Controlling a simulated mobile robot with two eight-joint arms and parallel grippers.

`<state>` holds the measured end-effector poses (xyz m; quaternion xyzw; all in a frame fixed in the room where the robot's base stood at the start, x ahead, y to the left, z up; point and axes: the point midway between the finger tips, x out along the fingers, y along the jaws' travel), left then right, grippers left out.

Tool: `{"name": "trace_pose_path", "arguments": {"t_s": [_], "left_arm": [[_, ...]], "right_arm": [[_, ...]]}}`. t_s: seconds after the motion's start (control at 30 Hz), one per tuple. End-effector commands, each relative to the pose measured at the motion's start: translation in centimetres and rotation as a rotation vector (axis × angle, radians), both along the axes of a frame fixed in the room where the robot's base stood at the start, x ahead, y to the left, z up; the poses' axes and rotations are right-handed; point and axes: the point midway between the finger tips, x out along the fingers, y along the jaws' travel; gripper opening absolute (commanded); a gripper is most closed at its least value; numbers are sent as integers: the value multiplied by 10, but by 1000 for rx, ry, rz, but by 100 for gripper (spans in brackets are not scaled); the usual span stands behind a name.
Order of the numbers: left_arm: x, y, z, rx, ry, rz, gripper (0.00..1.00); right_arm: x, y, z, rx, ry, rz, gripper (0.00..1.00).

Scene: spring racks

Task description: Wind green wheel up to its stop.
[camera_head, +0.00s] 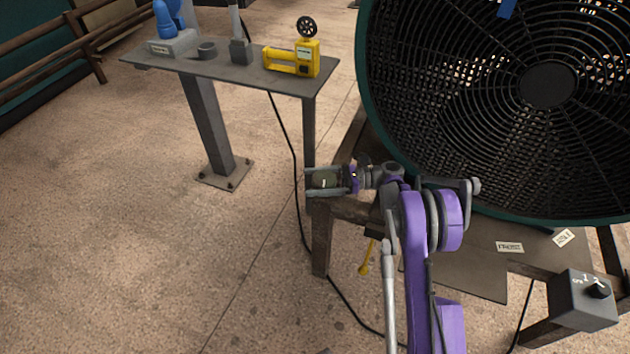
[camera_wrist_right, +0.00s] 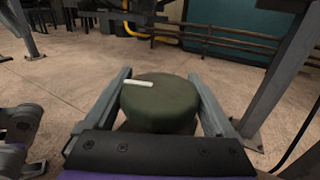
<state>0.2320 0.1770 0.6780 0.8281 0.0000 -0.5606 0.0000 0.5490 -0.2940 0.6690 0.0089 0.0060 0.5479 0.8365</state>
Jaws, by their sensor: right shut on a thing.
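The green wheel (camera_head: 322,181) is a dark olive-green knob at the corner of the workbench, left of the big fan. In the right wrist view the green wheel (camera_wrist_right: 160,104) sits between the two fingers, with a pale mark on its face pointing left. My right gripper (camera_head: 318,180) is shut on it, one finger along each side; it also shows in the right wrist view (camera_wrist_right: 160,95). The wheel's mounting is hidden behind the fingers. My left gripper is not in view.
A large fan (camera_head: 547,85) fills the upper right, close beside my right arm. A small table (camera_head: 232,72) at the back left holds a yellow device (camera_head: 306,60). A control box (camera_head: 582,300) is at lower right. Open floor (camera_head: 130,230) lies left.

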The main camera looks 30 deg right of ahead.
Motion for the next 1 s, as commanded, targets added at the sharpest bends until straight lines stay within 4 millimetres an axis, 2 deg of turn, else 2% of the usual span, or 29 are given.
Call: {"name": "trace_pose_path", "arguments": {"t_s": [0.2, 0.23, 0.27, 0.67, 1.0], "left_arm": [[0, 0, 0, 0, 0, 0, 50], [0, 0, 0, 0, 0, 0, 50], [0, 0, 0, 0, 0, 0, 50], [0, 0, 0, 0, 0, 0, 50], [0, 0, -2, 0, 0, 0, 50]], "right_arm": [[0, 1, -1, -1, -1, 2, 33], [0, 1, -1, -1, -1, 2, 94], [0, 1, -1, -1, -1, 1, 99], [1, 0, 0, 0, -1, -57, 100], [8, -4, 0, 0, -1, -413, 100]]}}
